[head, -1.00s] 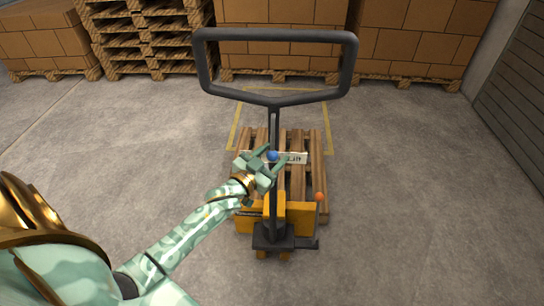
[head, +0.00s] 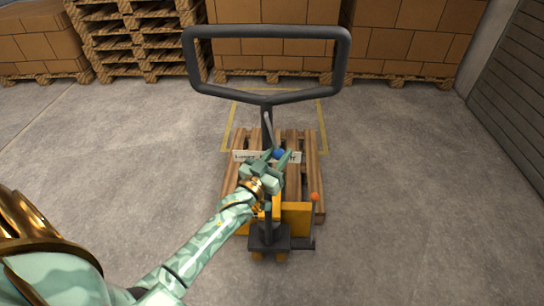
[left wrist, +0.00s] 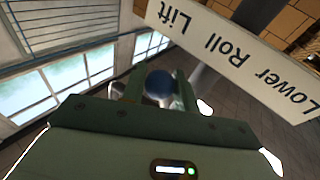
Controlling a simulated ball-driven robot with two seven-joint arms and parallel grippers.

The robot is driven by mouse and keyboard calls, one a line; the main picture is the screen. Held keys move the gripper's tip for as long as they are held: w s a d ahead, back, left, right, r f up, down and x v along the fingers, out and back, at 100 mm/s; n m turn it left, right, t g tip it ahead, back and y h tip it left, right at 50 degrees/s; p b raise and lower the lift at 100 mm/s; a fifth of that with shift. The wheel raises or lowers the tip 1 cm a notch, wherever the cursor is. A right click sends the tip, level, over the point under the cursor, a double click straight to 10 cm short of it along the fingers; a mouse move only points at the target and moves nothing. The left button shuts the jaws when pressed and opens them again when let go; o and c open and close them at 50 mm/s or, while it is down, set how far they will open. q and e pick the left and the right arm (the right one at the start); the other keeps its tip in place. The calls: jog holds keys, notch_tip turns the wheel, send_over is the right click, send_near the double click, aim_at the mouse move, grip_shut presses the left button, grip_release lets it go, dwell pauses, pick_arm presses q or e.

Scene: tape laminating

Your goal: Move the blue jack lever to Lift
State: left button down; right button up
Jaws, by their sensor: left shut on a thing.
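The blue knob of the jack lever (head: 278,153) sits just right of the dark handle column, in front of the label plate. My left gripper (head: 282,156) is shut on it, one finger on each side. In the left wrist view the blue knob (left wrist: 159,84) shows between the two fingers (left wrist: 160,92). The white label plate (left wrist: 240,55) there reads Lower, Roll and Lift. In the head view the label plate (head: 243,156) is partly hidden by my gripper. My right gripper is not in view.
The jack's dark loop handle (head: 267,32) rises above my gripper. A wooden pallet (head: 311,170) lies beyond the yellow jack body (head: 297,215), with an orange knob (head: 315,197) at its right. Stacked boxes (head: 420,40) line the back. Floor on both sides is clear.

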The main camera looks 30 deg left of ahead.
pick_arm(q)
jog(key=shift+w+d+r+n+t+y, duration=0.15)
jog(key=shift+w+d+n+t+y, duration=0.15)
jog(key=shift+n, duration=0.25)
jog(key=shift+w+d+r+n+t+y, duration=0.1)
jog(key=shift+w+d+n+t, duration=0.1)
jog(key=shift+d+n, duration=0.3)
jog(key=c, duration=1.1)
grip_release()
jog(key=shift+s, duration=0.15)
jog(key=p+v, duration=0.1)
jog(key=v, duration=1.5)
jog(key=shift+p, duration=0.4)
jog(key=shift+f, duration=0.1)
